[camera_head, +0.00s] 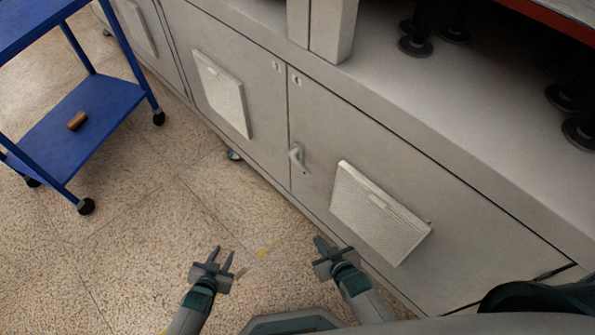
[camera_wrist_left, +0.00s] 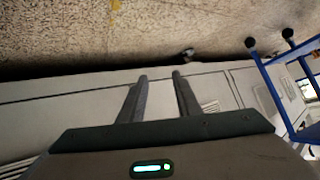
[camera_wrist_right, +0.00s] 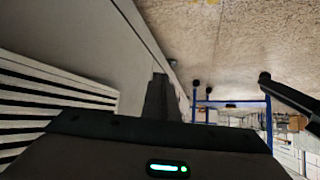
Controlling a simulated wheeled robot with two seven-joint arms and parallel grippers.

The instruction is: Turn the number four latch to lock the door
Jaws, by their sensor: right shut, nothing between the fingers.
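A light grey latch handle (camera_head: 297,157) sits on the grey cabinet door (camera_head: 318,120), close to the seam at its left edge. Its lever hangs down, slanting a little right. No number four is legible; small pale marks (camera_head: 297,80) sit at the top of the doors. My left gripper (camera_head: 222,252) is over the floor, below and left of the latch, its fingers apart and empty; they also show apart in the left wrist view (camera_wrist_left: 159,76). My right gripper (camera_head: 320,242) is below the latch, near the cabinet foot, shut and empty, touching nothing visible. Its dark fingers (camera_wrist_right: 160,98) show beside the cabinet.
A louvred vent box (camera_head: 378,213) juts out right of the latch; another (camera_head: 222,93) is on the door to the left. A blue cart (camera_head: 90,125) with a small brown cylinder (camera_head: 77,121) stands at the left. The speckled floor (camera_head: 150,240) between is clear.

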